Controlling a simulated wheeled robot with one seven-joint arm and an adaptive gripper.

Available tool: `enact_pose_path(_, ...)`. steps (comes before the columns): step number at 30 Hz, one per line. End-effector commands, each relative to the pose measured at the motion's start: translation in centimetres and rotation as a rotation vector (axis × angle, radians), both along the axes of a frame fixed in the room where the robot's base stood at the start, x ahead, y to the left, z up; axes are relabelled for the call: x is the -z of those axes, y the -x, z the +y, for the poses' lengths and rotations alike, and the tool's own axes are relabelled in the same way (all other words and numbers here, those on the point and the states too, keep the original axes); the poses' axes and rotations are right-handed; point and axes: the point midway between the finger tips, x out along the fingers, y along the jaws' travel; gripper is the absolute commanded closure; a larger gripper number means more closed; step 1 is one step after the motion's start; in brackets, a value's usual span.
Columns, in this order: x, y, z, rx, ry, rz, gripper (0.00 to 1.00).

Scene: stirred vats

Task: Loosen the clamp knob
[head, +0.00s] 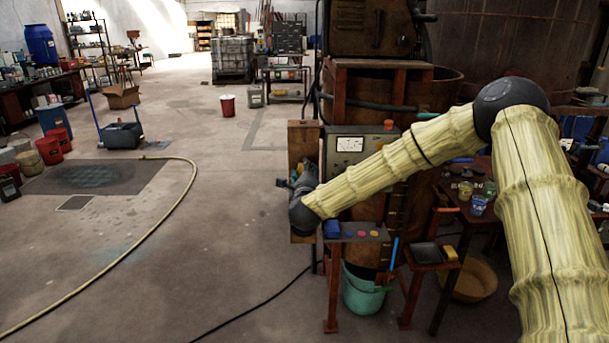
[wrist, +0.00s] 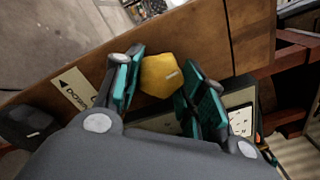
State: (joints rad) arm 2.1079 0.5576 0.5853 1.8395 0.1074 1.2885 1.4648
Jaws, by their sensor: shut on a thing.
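In the head view my gripper (head: 305,178) is at the board (head: 302,136) beside the vat stand. The knob is hidden there behind my gripper and wrist.
A label with an arrow, seemingly reading "DOWN" (wrist: 74,92), and a dark knob (wrist: 28,124) are left of my gripper. A grey gauge box (head: 349,145) stands right of the board. A small bench with coloured buttons (head: 361,233) is below my forearm. Floor at left is open, crossed by a hose (head: 170,215).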

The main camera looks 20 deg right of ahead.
Motion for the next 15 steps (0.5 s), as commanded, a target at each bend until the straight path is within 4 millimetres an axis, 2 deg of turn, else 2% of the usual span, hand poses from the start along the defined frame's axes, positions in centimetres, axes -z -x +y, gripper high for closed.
enact_pose_path(15,0.21,0.0,0.03,-0.001,0.422,0.119,0.84)
